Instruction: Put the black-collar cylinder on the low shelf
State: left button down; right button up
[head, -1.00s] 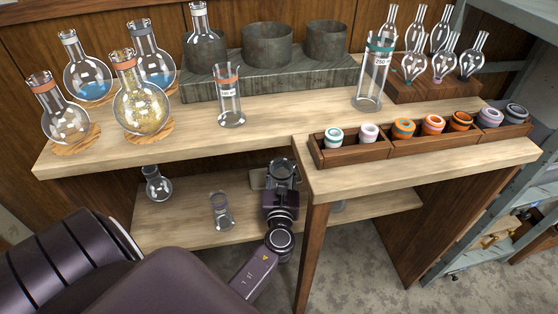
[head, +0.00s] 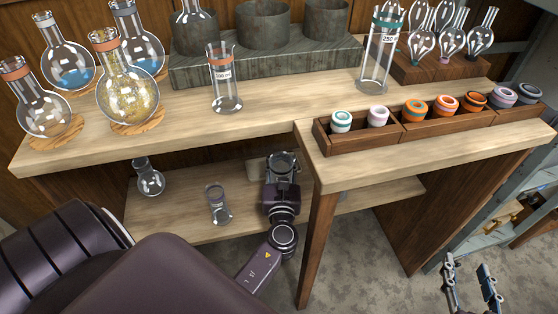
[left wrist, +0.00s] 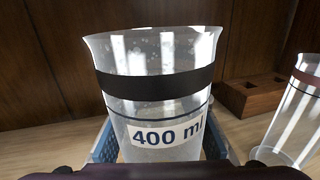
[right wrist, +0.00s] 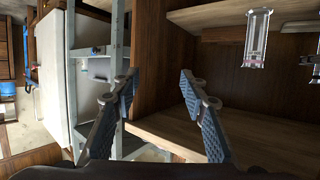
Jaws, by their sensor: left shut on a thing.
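The black-collar cylinder (left wrist: 150,90) is clear, labelled 400 ml, and fills the middle of the left wrist view, looking upright. My left gripper (head: 282,168) is shut on it, over the low shelf (head: 180,222) and below the upper worktop. In the head view, the cylinder's glass (head: 284,158) shows just beyond the gripper. Its base is hidden, so I cannot tell whether it touches the shelf. My right gripper (head: 472,280) is open and empty at the lower right; its spread fingers also show in the right wrist view (right wrist: 157,78).
On the low shelf, another collared cylinder (head: 217,205) stands left of my left gripper, and a small round flask (head: 149,178) is further left. A wooden block (left wrist: 250,98) is behind. The worktop leg (head: 314,245) is close on the right. Flasks and a collar tray (head: 358,142) occupy the worktop.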

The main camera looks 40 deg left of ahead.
pick_arm(q)
jog(key=shift+f+b, duration=0.35)
jog(key=shift+f, duration=0.05)
pick_arm(e)
notch_tip(320, 180, up, 6)
jog(key=w+a+t+y, duration=0.1)
jog(key=w+a+t, duration=0.1)
jog(key=t, duration=0.1)
pick_arm(q)
jog(key=shift+f, duration=0.1)
pick_arm(e)
jog(key=shift+a, duration=0.1)
pick_arm(q)
jog(key=c, duration=1.4)
grip_release()
jog(key=shift+c, duration=0.2)
pick_arm(e)
jog(key=shift+r+t, duration=0.3)
jog(key=shift+r, duration=0.05)
